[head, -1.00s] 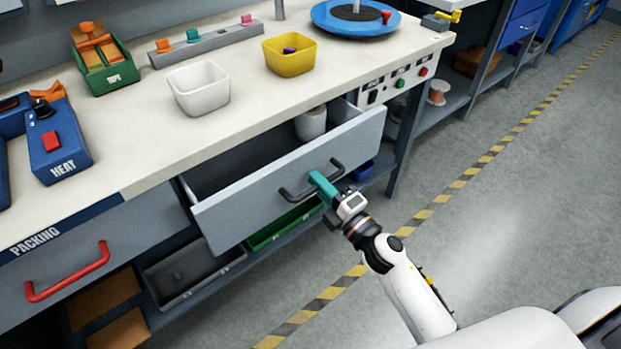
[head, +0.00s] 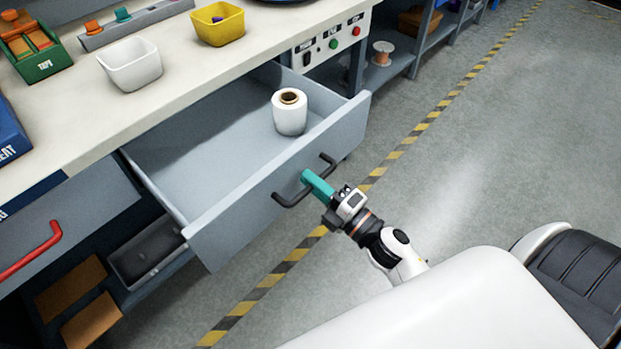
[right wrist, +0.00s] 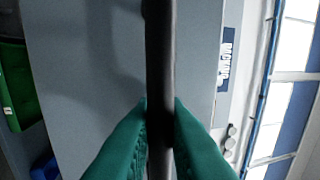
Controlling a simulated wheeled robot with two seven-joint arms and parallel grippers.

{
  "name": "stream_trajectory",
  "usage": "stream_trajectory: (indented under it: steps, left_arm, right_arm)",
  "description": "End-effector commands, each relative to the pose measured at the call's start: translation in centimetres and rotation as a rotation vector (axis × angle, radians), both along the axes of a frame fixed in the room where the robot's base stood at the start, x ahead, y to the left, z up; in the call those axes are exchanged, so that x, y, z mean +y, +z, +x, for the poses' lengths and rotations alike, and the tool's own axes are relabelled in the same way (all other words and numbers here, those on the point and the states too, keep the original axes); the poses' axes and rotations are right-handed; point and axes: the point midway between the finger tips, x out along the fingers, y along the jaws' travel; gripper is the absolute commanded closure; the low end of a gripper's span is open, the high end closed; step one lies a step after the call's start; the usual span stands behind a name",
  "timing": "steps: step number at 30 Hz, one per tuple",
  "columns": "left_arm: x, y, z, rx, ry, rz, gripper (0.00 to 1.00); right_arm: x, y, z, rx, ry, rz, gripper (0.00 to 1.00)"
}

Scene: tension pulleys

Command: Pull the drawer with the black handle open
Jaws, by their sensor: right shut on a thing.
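The drawer (head: 232,222) with the black handle (head: 285,200) stands well out from the bench in the head view. A white roll (head: 290,117) with a brown core stands inside it, towards the right end. My right gripper (head: 312,182), with teal fingers, is shut on the middle of the black handle. In the right wrist view the handle (right wrist: 160,60) runs upright between the two teal fingers, which touch it on both sides. The drawer front (right wrist: 95,70) lies behind it. My left gripper is not in view.
A second drawer with a red handle (head: 38,250) is closed at the left. On the bench top are a white bin (head: 131,66), a yellow bin (head: 218,25) and a green tape box (head: 38,52). A grey bin (head: 148,250) sits below. The floor at right is clear.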

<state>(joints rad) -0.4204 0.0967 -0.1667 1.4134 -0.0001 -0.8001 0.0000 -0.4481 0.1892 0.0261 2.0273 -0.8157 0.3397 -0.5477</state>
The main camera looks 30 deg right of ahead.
Motion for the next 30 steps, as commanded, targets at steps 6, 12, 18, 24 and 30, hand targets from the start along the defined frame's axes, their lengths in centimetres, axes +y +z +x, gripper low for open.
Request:
stream_trajectory:
  steps: [6, 12, 18, 24, 30]
  left_arm:
    - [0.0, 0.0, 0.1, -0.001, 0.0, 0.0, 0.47]
    - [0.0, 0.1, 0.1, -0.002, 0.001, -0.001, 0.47]
    - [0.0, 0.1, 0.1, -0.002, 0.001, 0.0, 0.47]
    - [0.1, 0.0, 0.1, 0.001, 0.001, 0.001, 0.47]
    - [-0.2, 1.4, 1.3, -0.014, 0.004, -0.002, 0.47]
  right_arm:
    - [0.0, -0.1, 0.0, 0.001, 0.0, 0.0, 1.0]
    - [0.0, -0.1, 0.0, 0.001, 0.0, 0.001, 0.71]
    - [0.0, 0.0, 0.0, 0.0, 0.0, 0.001, 0.67]
    - [-0.2, -0.2, -0.6, 0.002, 0.0, 0.002, 0.67]
    - [-1.3, -1.1, -3.8, 0.006, -0.002, 0.002, 0.67]
